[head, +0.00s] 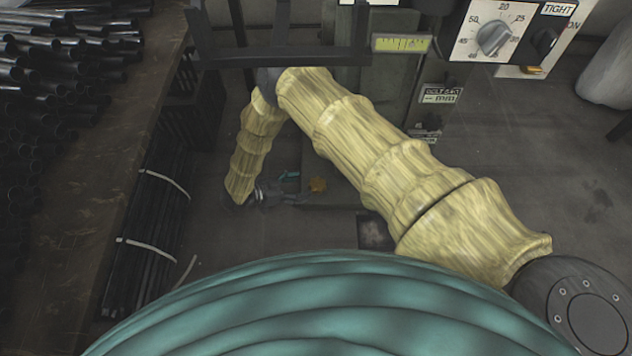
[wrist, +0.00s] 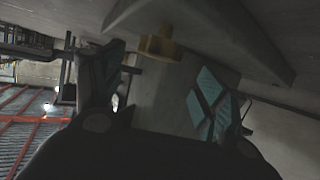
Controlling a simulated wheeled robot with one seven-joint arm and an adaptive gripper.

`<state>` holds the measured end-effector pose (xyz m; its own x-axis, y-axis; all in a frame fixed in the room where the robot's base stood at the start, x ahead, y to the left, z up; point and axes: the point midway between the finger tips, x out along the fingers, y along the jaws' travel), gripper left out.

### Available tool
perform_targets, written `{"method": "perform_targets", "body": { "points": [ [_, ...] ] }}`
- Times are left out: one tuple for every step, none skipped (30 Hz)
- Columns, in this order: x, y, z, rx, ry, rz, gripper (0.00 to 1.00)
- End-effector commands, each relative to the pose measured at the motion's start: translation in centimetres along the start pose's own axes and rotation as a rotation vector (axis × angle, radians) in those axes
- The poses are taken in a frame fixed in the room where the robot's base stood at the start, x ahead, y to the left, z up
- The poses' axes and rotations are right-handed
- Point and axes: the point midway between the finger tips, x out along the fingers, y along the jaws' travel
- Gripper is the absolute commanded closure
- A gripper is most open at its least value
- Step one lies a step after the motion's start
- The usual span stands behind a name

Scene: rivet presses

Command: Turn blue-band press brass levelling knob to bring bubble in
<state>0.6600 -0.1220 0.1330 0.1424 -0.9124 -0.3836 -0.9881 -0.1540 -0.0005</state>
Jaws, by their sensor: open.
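A small brass knob (head: 317,184) sits low at the foot of the press (head: 398,95). My gripper (head: 284,189) is just left of it, open and empty, with a visible gap to the knob in the head view. In the wrist view, the brass knob (wrist: 160,45) shows ahead, near the top of the space between the two teal-padded fingers (wrist: 165,78), nearer the left one. A yellow-green level vial (head: 402,43) is higher on the press; its bubble is too small to make out. No blue band is visible.
A bench (head: 150,110) with many dark tubes (head: 60,60) runs along the left, with strapped rods below. A dial panel (head: 495,38) is at the upper right. A dark frame (head: 285,52) crosses above my arm.

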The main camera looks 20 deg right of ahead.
Motion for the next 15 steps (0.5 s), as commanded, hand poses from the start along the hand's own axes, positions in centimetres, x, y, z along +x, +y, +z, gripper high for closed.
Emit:
{"method": "perform_targets", "body": {
  "points": [
    [1.1, 0.0, 0.2, 0.000, 0.002, 0.002, 0.27],
    [1.6, 0.0, 0.2, 0.000, 0.003, 0.002, 0.27],
    [2.2, 0.0, 0.2, 0.000, 0.002, 0.002, 0.27],
    [2.7, 0.0, 0.2, 0.000, 0.001, 0.001, 0.27],
    [3.2, 0.0, 0.2, 0.000, 0.001, 0.001, 0.27],
    [3.8, 0.0, 0.2, 0.001, 0.001, 0.002, 0.27],
    [4.3, 0.0, 0.2, 0.001, 0.002, 0.001, 0.27],
    [4.8, 0.0, 0.2, 0.001, 0.002, 0.001, 0.27],
    [5.3, 0.0, 0.2, 0.001, 0.002, 0.001, 0.27],
    [5.7, 0.0, 0.2, 0.001, 0.001, 0.000, 0.27],
    [6.0, 0.0, 0.2, 0.000, 0.001, 0.000, 0.27],
    [6.4, 0.0, 0.2, 0.000, 0.001, -0.001, 0.27],
    [6.7, 0.0, 0.2, 0.000, 0.001, -0.001, 0.27],
    [6.9, -0.1, 0.2, -0.001, 0.001, -0.002, 0.27],
    [7.2, -0.1, 0.2, -0.001, 0.001, -0.002, 0.27]
  ]
}}
